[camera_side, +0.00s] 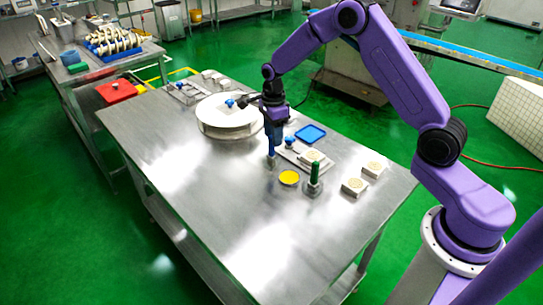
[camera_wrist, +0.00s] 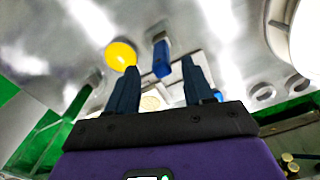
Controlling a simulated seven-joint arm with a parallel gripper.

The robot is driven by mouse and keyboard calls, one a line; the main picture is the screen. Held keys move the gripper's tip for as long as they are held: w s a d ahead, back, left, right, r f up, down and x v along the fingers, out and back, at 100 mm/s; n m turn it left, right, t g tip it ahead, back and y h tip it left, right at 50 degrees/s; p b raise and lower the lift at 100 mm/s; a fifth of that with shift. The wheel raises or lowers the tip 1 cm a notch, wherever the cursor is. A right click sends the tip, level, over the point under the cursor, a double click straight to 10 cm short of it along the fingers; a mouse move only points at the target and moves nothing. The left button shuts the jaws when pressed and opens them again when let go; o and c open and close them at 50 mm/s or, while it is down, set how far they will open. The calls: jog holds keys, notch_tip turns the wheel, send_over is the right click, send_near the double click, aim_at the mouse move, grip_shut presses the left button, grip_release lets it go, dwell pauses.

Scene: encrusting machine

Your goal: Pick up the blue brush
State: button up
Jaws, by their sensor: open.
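The blue brush (camera_side: 272,145) stands upright in a round metal holder (camera_side: 270,162) on the steel table. In the wrist view its blue handle (camera_wrist: 162,60) shows between my two dark blue fingers, near their tips. My gripper (camera_side: 273,126) points down directly above the brush, its fingers apart; the wrist view shows it (camera_wrist: 158,70) open with nothing clamped. In the side view fingers and handle overlap in similar blue, so I cannot tell whether the handle is inside the jaws or just beyond the tips.
A green-handled tool (camera_side: 315,171) stands in its own holder to the right. A yellow disc (camera_side: 289,178) lies nearby. A blue tray (camera_side: 310,133), moulds (camera_side: 354,187) and a white round turntable (camera_side: 227,112) are around. The table's front left is clear.

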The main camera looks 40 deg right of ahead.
aim_at(271, 151)
jog(key=shift+w+a+f, duration=0.1)
jog(key=shift+f, duration=1.4)
jog(key=shift+w+a+f, duration=0.1)
jog(key=shift+f, duration=1.35)
grip_shut()
